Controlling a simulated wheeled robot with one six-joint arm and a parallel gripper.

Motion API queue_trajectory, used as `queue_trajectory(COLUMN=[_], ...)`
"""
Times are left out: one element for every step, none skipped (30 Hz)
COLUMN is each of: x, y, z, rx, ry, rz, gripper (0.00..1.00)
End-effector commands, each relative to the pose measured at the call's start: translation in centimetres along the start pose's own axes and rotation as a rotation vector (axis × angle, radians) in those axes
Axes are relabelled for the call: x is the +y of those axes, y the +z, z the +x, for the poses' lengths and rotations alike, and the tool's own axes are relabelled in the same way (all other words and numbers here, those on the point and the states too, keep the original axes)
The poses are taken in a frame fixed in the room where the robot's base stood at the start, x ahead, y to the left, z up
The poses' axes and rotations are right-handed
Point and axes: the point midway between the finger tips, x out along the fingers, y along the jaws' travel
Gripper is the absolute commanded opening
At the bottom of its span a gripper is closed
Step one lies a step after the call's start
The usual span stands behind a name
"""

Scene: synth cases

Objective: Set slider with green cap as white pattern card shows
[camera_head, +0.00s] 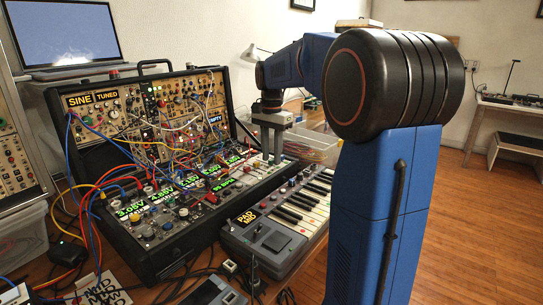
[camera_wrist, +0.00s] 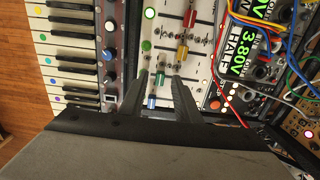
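The green cap (camera_wrist: 160,80) shows in the wrist view on a pale slider panel (camera_wrist: 168,18). A blue cap (camera_wrist: 152,102) is just below it, with a yellow cap (camera_wrist: 182,52) and a red cap (camera_wrist: 189,18) farther up. My gripper (camera_wrist: 161,73) is open, its two dark fingers on either side of the green cap with visible gaps. Contact and height above the panel cannot be told. In the head view my gripper (camera_head: 272,158) points down over the synth case's right end. I cannot clearly make out a white pattern card in either view.
A keyboard (camera_head: 290,212) adjoins the case; its keys (camera_wrist: 75,60) show left in the wrist view. Patch cables (camera_wrist: 290,55) crowd the panels at right. A black-and-white lettered card (camera_head: 103,292) lies at lower left. A clear bin (camera_head: 312,148) stands behind my gripper.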

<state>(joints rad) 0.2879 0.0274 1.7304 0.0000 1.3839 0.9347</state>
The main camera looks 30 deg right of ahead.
Motion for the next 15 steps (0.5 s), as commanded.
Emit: queue_trajectory(x=[0.00, 0.00, 0.00, 0.00, 0.01, 0.01, 0.01, 0.01, 0.01, 0.01, 0.00, 0.01, 0.01, 0.01, 0.01], y=[0.00, 0.00, 0.00, 0.00, 0.01, 0.00, 0.00, 0.00, 0.00, 0.00, 0.00, 0.01, 0.01, 0.01, 0.00], z=[0.23, 0.33, 0.42, 0.46, 0.49, 0.50, 0.50, 0.49, 0.49, 0.48, 0.48, 0.48, 0.47, 0.47, 0.47], rx=[0.000, 0.000, 0.000, 0.000, 0.000, 0.000, 0.000, 0.000, 0.000, 0.000, 0.000, 0.000, 0.000, 0.000, 0.000], ry=[0.000, 0.000, 0.000, 0.000, 0.000, 0.000, 0.000, 0.000, 0.000, 0.000, 0.000, 0.000, 0.000, 0.000, 0.000], rz=[0.000, 0.000, 0.000, 0.000, 0.000, 0.000, 0.000, 0.000, 0.000, 0.000, 0.000, 0.000, 0.000, 0.000, 0.000], gripper=[0.30, 0.30, 0.30, 0.30, 0.30, 0.30, 0.30, 0.30, 0.30, 0.30, 0.30, 0.20, 0.13, 0.06, 0.00])
